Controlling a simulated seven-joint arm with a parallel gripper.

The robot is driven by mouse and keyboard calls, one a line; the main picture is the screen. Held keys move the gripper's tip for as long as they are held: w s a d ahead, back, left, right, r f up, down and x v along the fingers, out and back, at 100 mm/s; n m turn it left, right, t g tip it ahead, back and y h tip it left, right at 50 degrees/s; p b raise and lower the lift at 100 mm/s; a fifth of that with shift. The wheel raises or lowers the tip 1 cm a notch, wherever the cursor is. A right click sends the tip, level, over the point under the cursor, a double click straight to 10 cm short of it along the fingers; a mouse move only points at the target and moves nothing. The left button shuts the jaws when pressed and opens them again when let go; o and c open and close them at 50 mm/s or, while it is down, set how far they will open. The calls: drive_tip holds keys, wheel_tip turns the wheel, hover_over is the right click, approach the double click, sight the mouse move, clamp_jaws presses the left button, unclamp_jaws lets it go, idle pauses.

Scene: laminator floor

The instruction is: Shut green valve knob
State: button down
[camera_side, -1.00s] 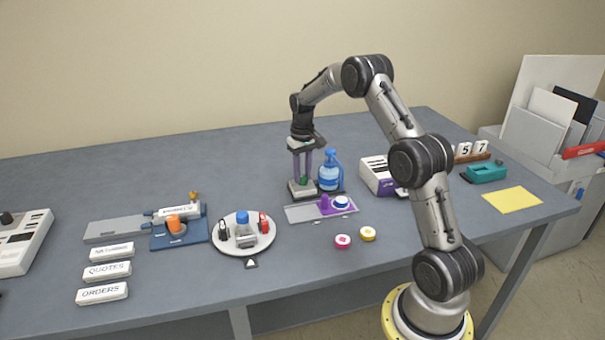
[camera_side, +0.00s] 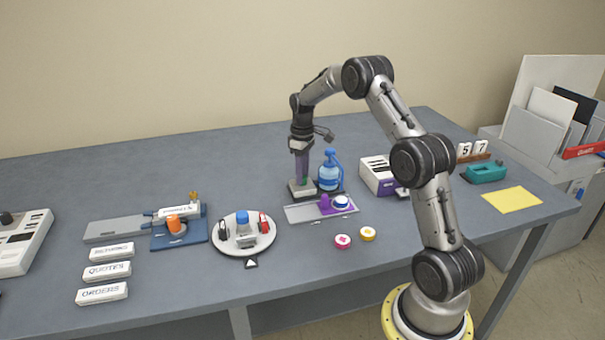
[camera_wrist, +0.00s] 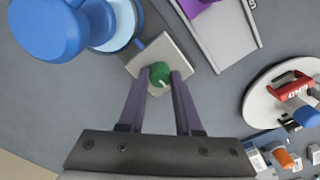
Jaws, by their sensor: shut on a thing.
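The green valve knob (camera_wrist: 160,74) is round with a pale pointer mark. It sits on a square beige base plate (camera_wrist: 178,52) in the wrist view; in the side view the plate (camera_side: 291,190) stands beside the blue bottle (camera_side: 329,172). My gripper (camera_wrist: 163,76) points down over the plate, its two purple fingers on either side of the knob, shut on it. In the side view my gripper (camera_side: 303,180) mostly hides the knob, with only a little green (camera_side: 304,181) showing. The blue bottle (camera_wrist: 50,25) is also close in the wrist view.
A grey tray (camera_side: 300,214) with purple parts lies just in front. A round white turntable (camera_side: 232,247) stands to the left and a white-and-purple box (camera_side: 376,182) to the right. The desk behind my gripper is clear.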

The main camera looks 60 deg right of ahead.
drive_tip(key=shift+w+r, duration=0.1)
drive_tip(key=c, duration=0.6)
unclamp_jaws()
wheel_tip(320, 180, up, 14)
idle(0.4)
